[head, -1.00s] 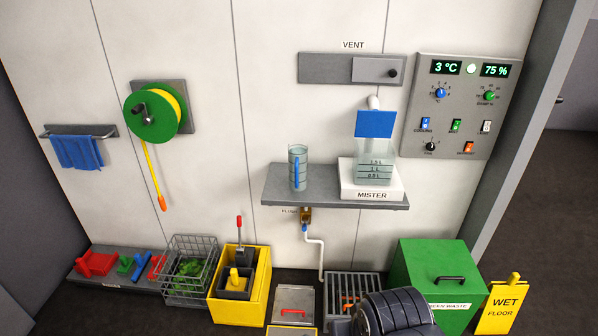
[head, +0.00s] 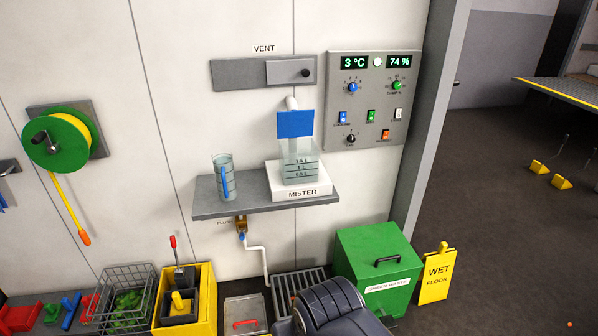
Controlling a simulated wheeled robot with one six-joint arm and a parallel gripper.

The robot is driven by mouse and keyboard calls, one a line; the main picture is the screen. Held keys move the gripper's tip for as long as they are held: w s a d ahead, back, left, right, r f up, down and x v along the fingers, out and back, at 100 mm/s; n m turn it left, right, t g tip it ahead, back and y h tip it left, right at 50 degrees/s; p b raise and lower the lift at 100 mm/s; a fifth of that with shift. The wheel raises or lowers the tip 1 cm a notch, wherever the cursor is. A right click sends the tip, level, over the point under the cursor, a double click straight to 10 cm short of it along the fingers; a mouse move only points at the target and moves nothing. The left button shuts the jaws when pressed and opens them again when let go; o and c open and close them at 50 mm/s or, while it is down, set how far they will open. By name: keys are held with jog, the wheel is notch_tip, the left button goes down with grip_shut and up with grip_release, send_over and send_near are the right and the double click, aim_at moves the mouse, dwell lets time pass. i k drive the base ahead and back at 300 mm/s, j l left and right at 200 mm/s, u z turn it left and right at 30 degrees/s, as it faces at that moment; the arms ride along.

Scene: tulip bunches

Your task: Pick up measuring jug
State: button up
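The measuring jug (head: 222,177) is a clear, ringed cylinder with a blue handle on its front. It stands upright at the left end of the grey wall shelf (head: 240,208). The mister (head: 300,165), a clear tank with a blue panel on a white base, stands to its right on the same shelf. A dark rounded part of my arm shows at the bottom middle, below the shelf and apart from the jug. My gripper's fingers are not in view.
Below the shelf are a brass tap (head: 241,224) with a white pipe, a floor grate (head: 298,285), a yellow bin (head: 190,300) and a green waste box (head: 375,265). A wet floor sign (head: 437,275) stands right of it. Open dark floor lies at the right.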

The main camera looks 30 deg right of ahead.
aim_at(225, 182)
jog(key=i+z, duration=0.15)
jog(key=i, duration=1.55)
